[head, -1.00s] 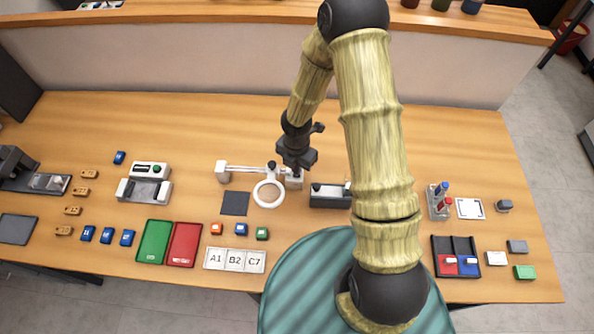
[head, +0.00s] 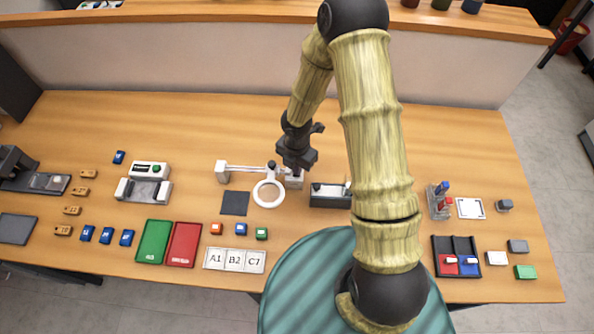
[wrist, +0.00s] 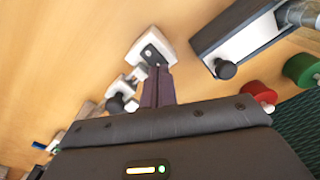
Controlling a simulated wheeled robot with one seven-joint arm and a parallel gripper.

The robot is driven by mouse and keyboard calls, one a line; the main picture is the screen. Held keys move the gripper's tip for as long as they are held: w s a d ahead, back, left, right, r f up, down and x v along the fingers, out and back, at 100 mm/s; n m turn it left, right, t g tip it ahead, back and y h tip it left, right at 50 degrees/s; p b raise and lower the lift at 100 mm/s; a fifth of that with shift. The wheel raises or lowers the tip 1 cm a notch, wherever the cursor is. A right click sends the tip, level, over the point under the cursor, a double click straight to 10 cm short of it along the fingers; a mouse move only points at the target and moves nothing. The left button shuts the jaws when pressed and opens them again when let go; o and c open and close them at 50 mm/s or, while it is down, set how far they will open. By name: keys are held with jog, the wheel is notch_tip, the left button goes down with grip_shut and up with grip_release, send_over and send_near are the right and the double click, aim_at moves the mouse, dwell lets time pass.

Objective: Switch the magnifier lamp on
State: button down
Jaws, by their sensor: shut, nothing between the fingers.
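The magnifier lamp has a white ring (head: 258,196), a white jointed arm (head: 245,169) and a small white box (head: 294,183) at its right. In the wrist view the white box (wrist: 136,52) has a dark switch plate with a pale round spot (wrist: 148,52). My gripper (head: 296,171) is shut and empty, over the box. In the wrist view its dark fingers (wrist: 157,72) reach the near edge of the switch plate; I cannot tell whether they touch it. In the head view my gripper partly hides the box.
A dark grey block device with a black knob (head: 316,187) stands close to the right of the lamp, partly behind my arm. A dark square pad (head: 235,203) lies left of the ring. The table (head: 200,125) behind the lamp is clear.

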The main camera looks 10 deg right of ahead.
jog(key=shift+f+b, duration=0.65)
jog(key=shift+f, duration=0.15)
dwell(0.4)
jog(key=shift+r, duration=0.15)
jog(key=shift+r+p, duration=3.45)
